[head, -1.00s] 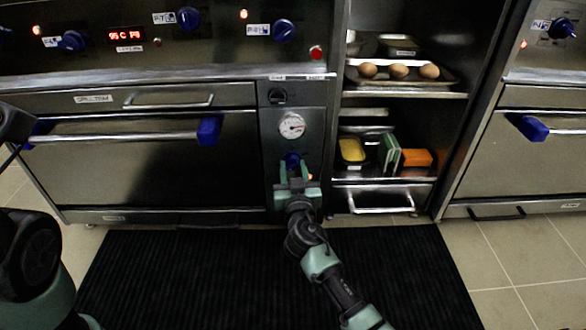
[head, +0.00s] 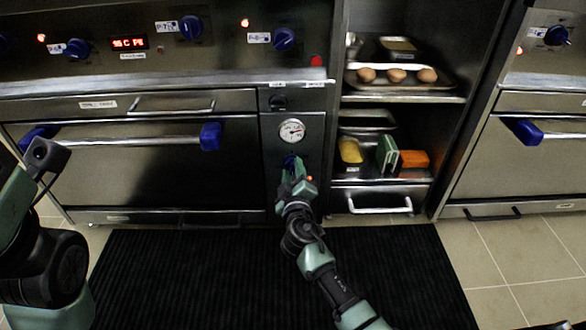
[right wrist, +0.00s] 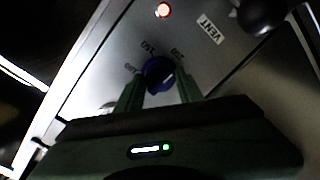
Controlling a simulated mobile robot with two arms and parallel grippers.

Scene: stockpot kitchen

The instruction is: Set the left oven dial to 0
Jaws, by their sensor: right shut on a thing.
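The left oven dial is a small blue knob (head: 290,160) on the narrow steel panel right of the left oven door, below the round gauge. My right gripper (head: 293,173) is at it and hides most of it in the head view. In the right wrist view the blue dial (right wrist: 158,72) sits between the two green fingers of my right gripper (right wrist: 160,88), which is shut on it. Small printed numbers ring the dial, and a pale mark shows on its face. I cannot tell the exact setting. My left arm shows at the left edge; its fingers are not visible.
A round white gauge (head: 291,131) and a black knob (head: 278,102) are above the dial. The oven door handle (head: 130,141) with blue ends is to the left. Open shelves with eggs (head: 397,75) and an orange block (head: 413,159) are to the right. A black mat (head: 190,280) covers the floor.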

